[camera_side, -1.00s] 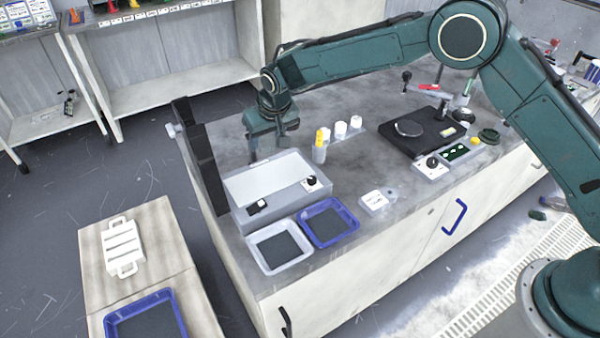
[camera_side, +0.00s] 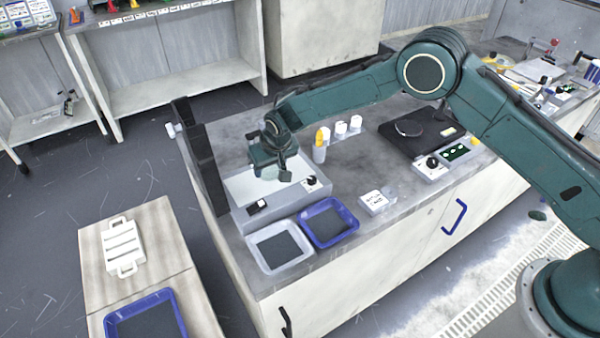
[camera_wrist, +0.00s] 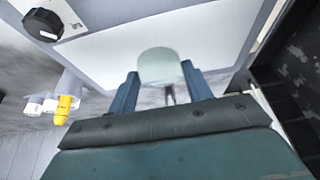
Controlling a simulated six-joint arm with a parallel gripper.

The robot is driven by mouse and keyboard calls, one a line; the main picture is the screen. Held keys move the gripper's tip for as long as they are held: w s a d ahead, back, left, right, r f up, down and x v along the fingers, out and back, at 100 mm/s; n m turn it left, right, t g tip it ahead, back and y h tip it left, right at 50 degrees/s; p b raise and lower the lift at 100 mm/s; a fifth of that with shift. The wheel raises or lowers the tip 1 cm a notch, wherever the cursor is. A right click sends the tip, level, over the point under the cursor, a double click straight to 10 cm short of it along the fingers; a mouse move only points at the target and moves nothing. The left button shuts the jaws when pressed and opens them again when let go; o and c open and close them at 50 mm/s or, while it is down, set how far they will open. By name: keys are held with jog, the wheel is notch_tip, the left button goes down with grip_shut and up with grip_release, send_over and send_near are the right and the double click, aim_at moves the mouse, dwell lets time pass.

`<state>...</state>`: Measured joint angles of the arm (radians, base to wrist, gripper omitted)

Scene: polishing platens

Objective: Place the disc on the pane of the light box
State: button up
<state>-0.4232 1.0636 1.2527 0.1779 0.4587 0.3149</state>
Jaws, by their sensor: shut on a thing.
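In the wrist view my gripper (camera_wrist: 168,88) is shut on a pale, translucent-looking disc (camera_wrist: 160,65), held between its two fingers. The white pane (camera_wrist: 115,52) of the light box lies beyond and below the disc. In the side view my gripper (camera_side: 270,172) is over the pane (camera_side: 245,188) of the grey light box (camera_side: 285,202). The disc cannot be made out in the side view. Whether the disc touches the pane cannot be told.
A black upright panel (camera_side: 203,155) stands left of the light box. A bottle with a yellow top (camera_side: 320,145) and white containers (camera_side: 341,128) stand to the right. A white tray (camera_side: 262,265) and a blue tray (camera_side: 340,237) lie in front. A black knob (camera_wrist: 43,24) sits on the box.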

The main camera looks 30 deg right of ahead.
jog(key=shift+f, duration=0.4)
jog(key=shift+f, duration=0.1)
jog(key=o, duration=1)
jog(key=v, duration=1.2)
